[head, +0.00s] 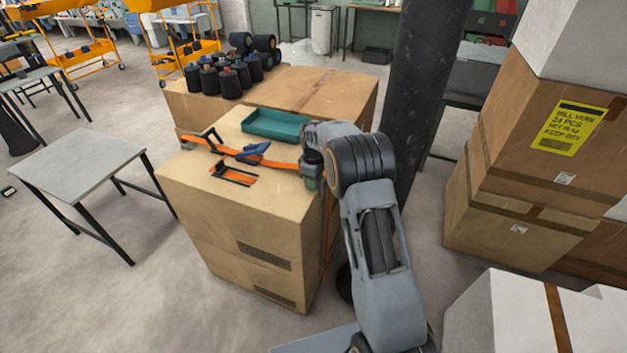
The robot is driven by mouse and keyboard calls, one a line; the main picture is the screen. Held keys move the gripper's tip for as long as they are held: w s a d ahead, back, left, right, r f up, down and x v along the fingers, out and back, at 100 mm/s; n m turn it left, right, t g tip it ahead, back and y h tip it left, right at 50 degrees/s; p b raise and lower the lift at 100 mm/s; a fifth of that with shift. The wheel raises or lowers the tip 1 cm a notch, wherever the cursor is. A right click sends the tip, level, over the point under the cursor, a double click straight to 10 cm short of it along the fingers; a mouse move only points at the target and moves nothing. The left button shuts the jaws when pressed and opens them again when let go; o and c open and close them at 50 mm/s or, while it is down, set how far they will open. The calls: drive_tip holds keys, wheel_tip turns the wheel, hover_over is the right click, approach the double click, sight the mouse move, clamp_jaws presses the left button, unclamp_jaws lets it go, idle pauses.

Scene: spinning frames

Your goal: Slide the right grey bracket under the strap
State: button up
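An orange strap (222,150) runs across the top of a tall cardboard box (215,215) and down its right side. A dark angled piece (207,137) sits at the strap's left part; I cannot tell whether it is a bracket. A blue piece (254,151) lies on the strap near the middle. A black frame-like piece with orange in it (234,175) lies in front of the strap. My gripper (313,181) is at the box's right top edge, beside the strap. Its fingers are mostly hidden by my wrist. I cannot make out the right grey bracket; my arm covers that edge.
A teal tray (277,125) stands on the box behind the strap. Several dark yarn cones (228,80) stand on another carton behind. A dark pillar (425,85) rises close to my arm's right. Stacked cartons (495,215) stand right; a grey table (80,168) stands left.

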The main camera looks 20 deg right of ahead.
wheel_tip(320, 180, up, 14)
drive_tip(key=shift+p, duration=0.3)
idle(0.3)
